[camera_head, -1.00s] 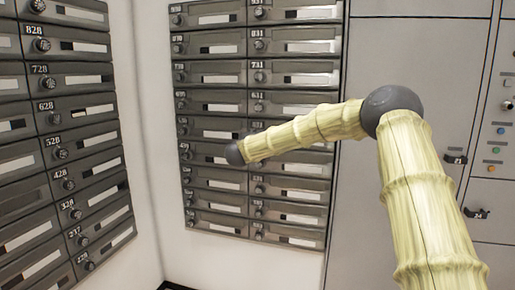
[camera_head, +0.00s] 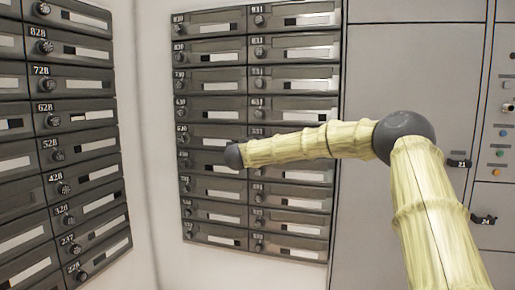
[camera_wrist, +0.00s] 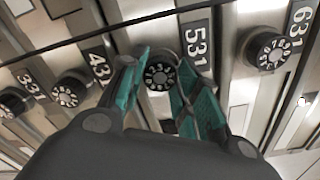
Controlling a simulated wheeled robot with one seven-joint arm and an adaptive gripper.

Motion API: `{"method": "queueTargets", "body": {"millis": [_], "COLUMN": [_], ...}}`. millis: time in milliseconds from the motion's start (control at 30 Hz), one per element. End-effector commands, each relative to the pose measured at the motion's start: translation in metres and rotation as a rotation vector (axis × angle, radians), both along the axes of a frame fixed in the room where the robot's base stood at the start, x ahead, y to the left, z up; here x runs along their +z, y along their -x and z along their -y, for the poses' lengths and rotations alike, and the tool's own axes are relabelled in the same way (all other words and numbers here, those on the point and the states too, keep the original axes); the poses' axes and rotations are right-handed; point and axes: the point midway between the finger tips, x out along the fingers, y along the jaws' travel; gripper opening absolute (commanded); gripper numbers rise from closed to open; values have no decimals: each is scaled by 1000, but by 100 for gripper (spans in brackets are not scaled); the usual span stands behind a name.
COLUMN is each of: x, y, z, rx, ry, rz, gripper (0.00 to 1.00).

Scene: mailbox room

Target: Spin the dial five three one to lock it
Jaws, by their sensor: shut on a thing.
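The dial's exact reading is too small to tell. In the head view, the 531 label (camera_head: 257,132) is partly seen above my forearm, and its dial and my fingers are hidden.
Neighbouring dials 431 (camera_wrist: 72,88) and 631 (camera_wrist: 268,49) stand close on both sides. Another bank of boxes (camera_head: 65,150) is on the left wall. Grey panels (camera_head: 410,60) stand to the right.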

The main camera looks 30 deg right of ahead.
Motion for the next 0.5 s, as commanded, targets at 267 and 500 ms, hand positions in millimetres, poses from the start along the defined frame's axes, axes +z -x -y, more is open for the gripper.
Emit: {"method": "queueTargets", "body": {"millis": [267,500], "x": [-1,-1], "y": [0,0], "z": [0,0], "rx": [0,0], "ry": [-1,-1], "rz": [-1,-1], "gripper": [8,55]}}
